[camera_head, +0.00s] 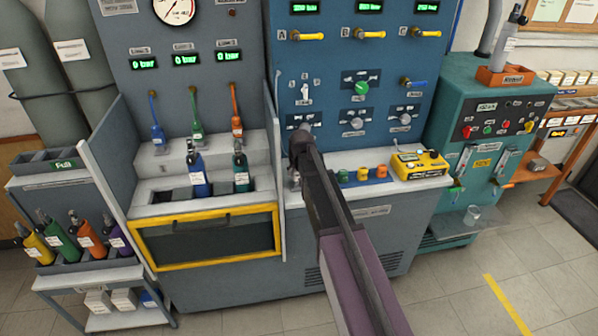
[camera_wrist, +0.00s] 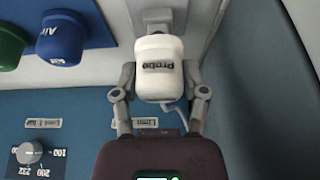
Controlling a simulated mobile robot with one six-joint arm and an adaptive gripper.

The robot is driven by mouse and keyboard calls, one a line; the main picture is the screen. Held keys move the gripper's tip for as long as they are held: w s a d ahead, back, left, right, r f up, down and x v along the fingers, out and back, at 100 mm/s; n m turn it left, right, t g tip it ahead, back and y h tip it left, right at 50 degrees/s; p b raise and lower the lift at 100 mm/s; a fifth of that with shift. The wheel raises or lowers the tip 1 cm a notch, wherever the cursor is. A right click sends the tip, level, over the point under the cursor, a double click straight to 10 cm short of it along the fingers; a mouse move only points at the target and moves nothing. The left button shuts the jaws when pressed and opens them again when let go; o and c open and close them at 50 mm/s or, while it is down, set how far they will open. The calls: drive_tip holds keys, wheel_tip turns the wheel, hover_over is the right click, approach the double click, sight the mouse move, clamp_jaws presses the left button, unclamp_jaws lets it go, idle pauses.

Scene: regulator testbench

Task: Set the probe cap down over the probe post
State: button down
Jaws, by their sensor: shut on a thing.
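The white probe cap (camera_wrist: 158,50), with "Probe" written on it upside down, sits between the two grey fingers of my gripper (camera_wrist: 160,82) in the wrist view. The fingers are shut on its sides. A grey square fitting (camera_wrist: 143,17) on the white bench surface shows just behind the cap. The cap hides its middle, so I cannot tell whether a post stands there or whether the cap touches it. In the head view my arm covers most of this spot, at the left end of the blue panel's ledge.
A blue cap (camera_wrist: 62,37) and a green cap (camera_wrist: 10,46) stand on a blue strip beside it. Panel knobs (camera_wrist: 29,152) are close by. In the head view a yellow instrument (camera_head: 418,164) sits at the ledge's right. A grey side wall (camera_wrist: 255,80) borders the other side.

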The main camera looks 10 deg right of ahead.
drive_tip(key=shift+f+b, duration=0.75)
drive_tip(key=shift+f, duration=0.05)
idle(0.6)
drive_tip(key=shift+c, duration=0.2)
unclamp_jaws()
idle(0.3)
drive_tip(key=shift+s, duration=0.1)
drive_tip(key=s+r+g+p, duration=0.2)
drive_tip(key=s+r+p, duration=0.1)
drive_tip(key=s, duration=1.1)
drive_tip(key=s+r+g+p, duration=0.2)
drive_tip(key=s+r+p, duration=0.1)
drive_tip(key=s, duration=1.2)
drive_tip(key=shift+s+d+g+p, duration=0.3)
drive_tip(key=shift+p, duration=0.45)
